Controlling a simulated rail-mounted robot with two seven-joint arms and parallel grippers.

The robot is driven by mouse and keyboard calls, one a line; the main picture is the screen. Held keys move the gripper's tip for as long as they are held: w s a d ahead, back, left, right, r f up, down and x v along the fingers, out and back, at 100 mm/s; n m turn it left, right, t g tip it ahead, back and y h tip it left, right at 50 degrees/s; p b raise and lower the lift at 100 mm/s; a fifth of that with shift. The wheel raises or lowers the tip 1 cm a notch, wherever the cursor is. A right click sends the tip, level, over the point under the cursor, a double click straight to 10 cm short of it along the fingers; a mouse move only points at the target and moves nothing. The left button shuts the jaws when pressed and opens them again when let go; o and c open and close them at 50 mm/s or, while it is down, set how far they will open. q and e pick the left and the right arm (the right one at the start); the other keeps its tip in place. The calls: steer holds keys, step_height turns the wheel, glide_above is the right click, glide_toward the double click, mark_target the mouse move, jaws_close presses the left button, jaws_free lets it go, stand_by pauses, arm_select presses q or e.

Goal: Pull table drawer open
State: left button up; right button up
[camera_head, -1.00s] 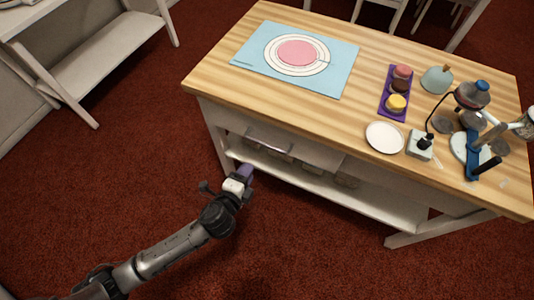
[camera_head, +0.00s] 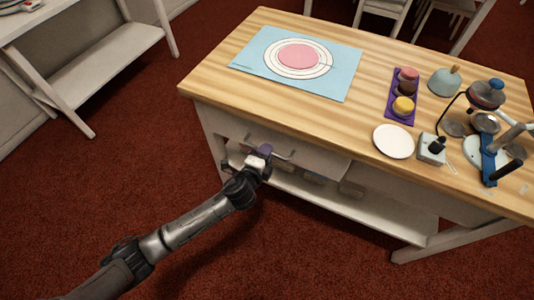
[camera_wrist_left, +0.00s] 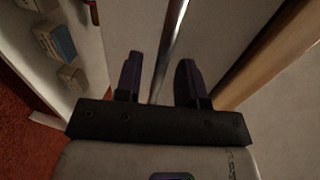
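The table drawer (camera_head: 315,161) is a pale front panel under the wooden tabletop in the head view, and it looks shut. Its metal bar handle (camera_wrist_left: 170,42) runs between the two dark fingers of my left gripper (camera_wrist_left: 160,82) in the left wrist view. The fingers are apart, with a gap on each side of the bar. In the head view my left gripper (camera_head: 263,153) is at the handle and hides part of it. My right gripper is not in view.
The tabletop (camera_head: 215,88) overhangs the drawer front, and a lower shelf (camera_head: 360,205) with small boxes lies below. On top are a blue mat (camera_head: 250,62), a purple tray (camera_head: 391,107), a white plate (camera_head: 393,141) and a turntable stand. The red floor in front is clear.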

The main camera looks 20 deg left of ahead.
arm_select(q)
steer(key=shift+w+d+f, duration=0.1)
steer(key=shift+w, duration=0.6)
steer(key=shift+c, duration=0.5)
jaws_close()
